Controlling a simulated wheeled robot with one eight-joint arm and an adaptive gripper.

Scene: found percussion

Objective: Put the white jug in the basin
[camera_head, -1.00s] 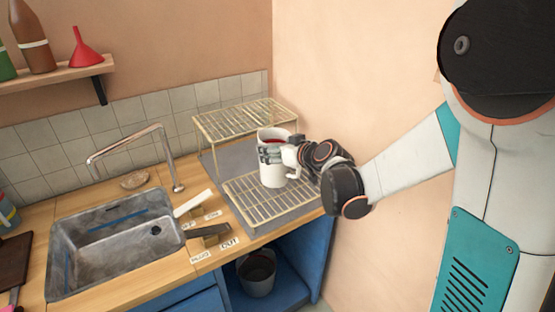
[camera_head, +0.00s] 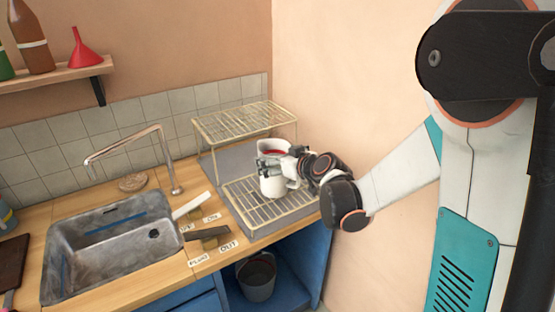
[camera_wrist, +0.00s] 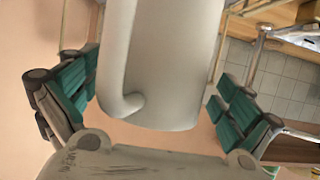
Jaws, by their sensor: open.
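The white jug (camera_head: 272,187) stands on the lower level of the wire dish rack (camera_head: 262,208), right of the sink, with red showing inside its top. My gripper (camera_head: 272,168) is at the jug from the right, with its fingers near the upper body. In the wrist view the jug (camera_wrist: 172,70) lies between the open green-padded fingers of my gripper (camera_wrist: 160,100), its handle toward the left. Gaps show between the pads and the jug. The grey metal basin (camera_head: 118,250) is set in the wooden counter at the left and looks empty.
A curved tap (camera_head: 160,150) stands behind the basin. Two switch-like levers with labels (camera_head: 205,235) lie between basin and rack. The rack's upper shelf (camera_head: 245,120) rises behind the jug. A grey bucket (camera_head: 257,277) sits in the open cupboard below.

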